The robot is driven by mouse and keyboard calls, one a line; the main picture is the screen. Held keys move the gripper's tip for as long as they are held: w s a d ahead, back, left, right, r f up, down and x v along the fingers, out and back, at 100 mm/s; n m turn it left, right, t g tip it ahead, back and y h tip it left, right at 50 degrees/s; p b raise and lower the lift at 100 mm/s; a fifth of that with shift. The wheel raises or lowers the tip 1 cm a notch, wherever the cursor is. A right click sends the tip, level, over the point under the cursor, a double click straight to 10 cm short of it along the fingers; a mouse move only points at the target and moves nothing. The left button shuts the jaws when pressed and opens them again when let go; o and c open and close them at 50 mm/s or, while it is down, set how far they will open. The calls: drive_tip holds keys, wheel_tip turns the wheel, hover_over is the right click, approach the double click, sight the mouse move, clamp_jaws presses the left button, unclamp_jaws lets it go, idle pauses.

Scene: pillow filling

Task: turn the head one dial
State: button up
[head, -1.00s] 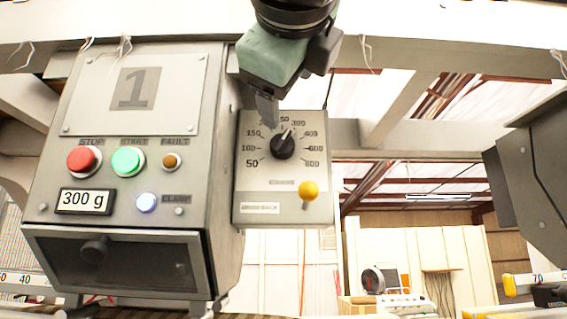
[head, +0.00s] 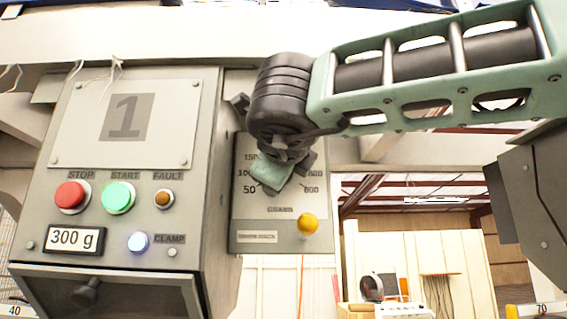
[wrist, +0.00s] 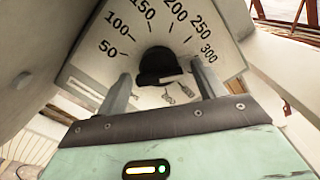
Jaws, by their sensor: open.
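The head one dial is a black knob (wrist: 158,66) on a pale scale plate (head: 262,205), on the side of the box marked 1 (head: 125,117). In the wrist view the knob sits between the two spread fingers of my gripper (wrist: 163,78), a little beyond their tips. I cannot tell whether either finger touches it. The scale numbers 50 to 300 show around it. In the head view my gripper (head: 277,172) and wrist cover the knob and the upper scale. The knob's setting is not clear.
A yellow ball-ended lever (head: 307,223) sticks out just below the dial. The box carries a red STOP button (head: 71,195), a green START button (head: 118,196) and a 300 g display (head: 74,239). A grey housing (head: 533,205) stands at the right.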

drive_tip(key=shift+w, duration=0.15)
drive_tip(key=c, duration=1)
drive_tip(key=shift+r+n+p, duration=0.1)
drive_tip(key=shift+n+p, duration=0.2)
drive_tip(key=shift+o, duration=0.2)
drive_tip(key=shift+r+n+p, duration=0.1)
drive_tip(key=shift+n+p, duration=0.95)
drive_tip(key=shift+n, duration=0.15)
drive_tip(key=shift+n+p, duration=1.05)
drive_tip(key=shift+n, duration=0.35)
